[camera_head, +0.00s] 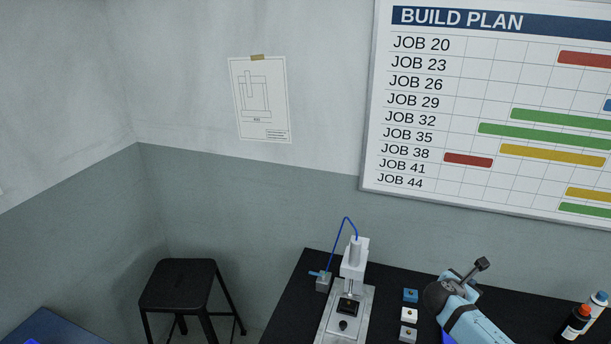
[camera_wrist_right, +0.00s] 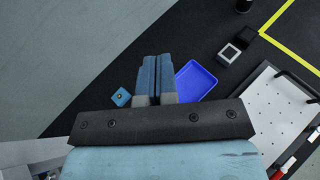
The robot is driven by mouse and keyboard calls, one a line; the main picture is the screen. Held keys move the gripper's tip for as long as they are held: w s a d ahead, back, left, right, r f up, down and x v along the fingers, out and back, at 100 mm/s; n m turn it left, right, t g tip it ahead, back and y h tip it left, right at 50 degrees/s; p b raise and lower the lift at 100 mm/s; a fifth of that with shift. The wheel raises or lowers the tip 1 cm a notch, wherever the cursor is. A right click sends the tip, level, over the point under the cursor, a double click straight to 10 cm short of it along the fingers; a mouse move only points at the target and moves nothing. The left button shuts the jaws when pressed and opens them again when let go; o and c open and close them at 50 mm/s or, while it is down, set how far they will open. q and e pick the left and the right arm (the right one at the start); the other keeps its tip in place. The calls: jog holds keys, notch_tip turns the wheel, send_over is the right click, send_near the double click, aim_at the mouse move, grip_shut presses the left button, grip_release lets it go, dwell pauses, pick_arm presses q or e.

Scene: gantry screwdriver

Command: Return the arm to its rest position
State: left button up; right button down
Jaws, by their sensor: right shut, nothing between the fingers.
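My right arm (camera_head: 482,327), light blue with black joints, reaches over the black bench at the lower right of the head view. My right gripper shows in the right wrist view (camera_wrist_right: 156,62) with its two blue-grey fingers together and nothing between them. The fingers appear above the dark bench, between a small blue block (camera_wrist_right: 121,97) and a blue tray (camera_wrist_right: 195,82). In the head view the fingertips are not clearly visible. My left gripper is in neither view.
The gantry screwdriver (camera_head: 354,262) stands on the bench (camera_head: 297,296), left of my arm. Between them are blue (camera_head: 411,295), white (camera_head: 408,314) and grey (camera_head: 407,334) blocks. Bottles (camera_head: 576,322) stand at right.

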jog(key=s+d+r+m+g+h, duration=0.15)
jog(key=d+r+m, duration=0.25)
jog(key=d+r, duration=1.05)
jog(key=s+d+r+m+g+h, duration=0.1)
jog(key=d+r+m+g+h, duration=0.25)
jog(key=d+r, duration=1.1)
jog(key=w+a+m+t+y, duration=0.7)
jog(key=w+m+t+y, duration=0.3)
jog(key=w+m+t, duration=0.3)
jog(key=s+a+f+n+y, duration=0.1)
jog(key=s+a+f+y, duration=0.1)
jog(key=a+f, duration=0.5)
jog(key=s+a+f+n+y, duration=0.1)
jog(key=s+a+f+y, duration=0.15)
jog(key=a+f, duration=0.45)
jog(key=s+a+f+g+y, duration=0.3)
jog(key=s+a+f+y, duration=0.1)
jog(key=s+a+f, duration=1.75)
jog(key=s+a+f+m+g, duration=0.1)
jog(key=s+a, duration=0.3)
jog(key=s, duration=0.5)
jog(key=s+a+f+m, duration=0.2)
jog(key=s+a, duration=0.3)
jog(key=s, duration=0.5)
jog(key=shift+f+g+y, duration=0.35)
jog(key=shift+f+g, duration=0.05)
jog(key=shift+f, duration=0.15)
